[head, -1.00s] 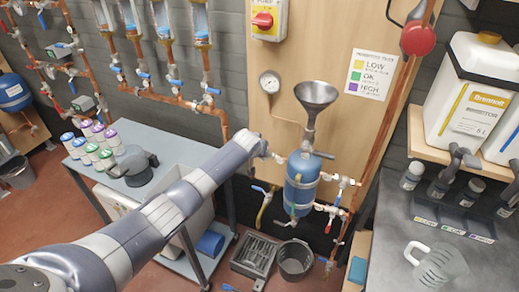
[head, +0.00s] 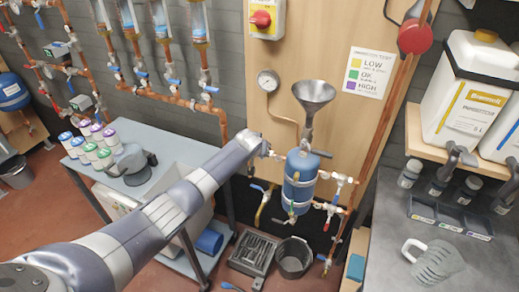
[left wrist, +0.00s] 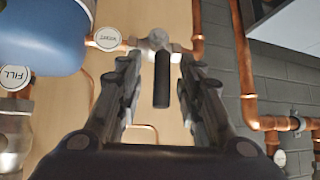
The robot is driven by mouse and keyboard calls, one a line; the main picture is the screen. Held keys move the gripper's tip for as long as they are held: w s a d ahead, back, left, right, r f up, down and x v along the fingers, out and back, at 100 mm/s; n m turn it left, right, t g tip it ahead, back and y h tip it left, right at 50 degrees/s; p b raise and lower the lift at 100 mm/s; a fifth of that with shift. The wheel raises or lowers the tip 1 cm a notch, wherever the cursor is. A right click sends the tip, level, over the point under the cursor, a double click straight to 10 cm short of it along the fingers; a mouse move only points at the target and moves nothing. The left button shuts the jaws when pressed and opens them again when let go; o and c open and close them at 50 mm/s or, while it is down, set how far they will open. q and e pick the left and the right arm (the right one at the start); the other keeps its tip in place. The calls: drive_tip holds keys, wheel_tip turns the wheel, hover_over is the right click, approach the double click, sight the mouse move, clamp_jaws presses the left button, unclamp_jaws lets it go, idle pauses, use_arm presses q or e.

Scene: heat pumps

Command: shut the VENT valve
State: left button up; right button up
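The VENT valve (left wrist: 158,42) shows at the top middle of the left wrist view, on a short copper pipe run. A round VENT tag (left wrist: 108,38) is left of it. Its black handle (left wrist: 162,82) points down in the picture, across the pipe run. My left gripper (left wrist: 160,75) is open, one finger on each side of the handle, with visible gaps; I cannot tell the depth. In the head view, my left arm ends at the blue vessel (head: 299,190), and the wrist hides most of the valve. My right gripper is not in view.
A funnel (head: 314,95) stands above the vessel. A gauge (head: 267,80) is on the wooden board. Copper pipes (left wrist: 243,70) run right of the gripper, and a FILL tag (left wrist: 14,77) is at left. A cart (head: 185,145) stands under my arm; a bucket (head: 293,258) is on the floor.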

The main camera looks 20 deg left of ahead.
use_arm(q)
drive_tip(key=shift+s+r, duration=0.3)
drive_tip(key=shift+s, duration=0.05)
drive_tip(key=v, duration=1.1)
drive_tip(key=s+f+m+g+b, duration=0.1)
drive_tip(key=s+f, duration=0.6)
drive_tip(key=f, duration=0.6)
drive_tip(key=s+f+g+b, duration=0.1)
drive_tip(key=s+f+g, duration=0.1)
drive_tip(key=s+f, duration=0.8)
drive_tip(key=s+f+m+g+b, duration=0.1)
drive_tip(key=s+f, duration=0.2)
drive_tip(key=f, duration=1.3)
drive_tip(key=s+d+f+g, duration=0.1)
drive_tip(key=s+f, duration=0.5)
drive_tip(key=s, duration=0.7)
drive_tip(key=s+d+f+m+g+h+b, duration=0.1)
drive_tip(key=s+f, duration=0.5)
drive_tip(key=s, duration=0.7)
drive_tip(key=s+d+f+m+g+b, duration=0.1)
drive_tip(key=s+d+f, duration=0.1)
drive_tip(key=s+f, duration=0.5)
drive_tip(key=s, duration=0.6)
drive_tip(key=shift+s+g+h, duration=0.3)
drive_tip(key=shift+s+g, duration=0.05)
drive_tip(key=shift+g, duration=0.05)
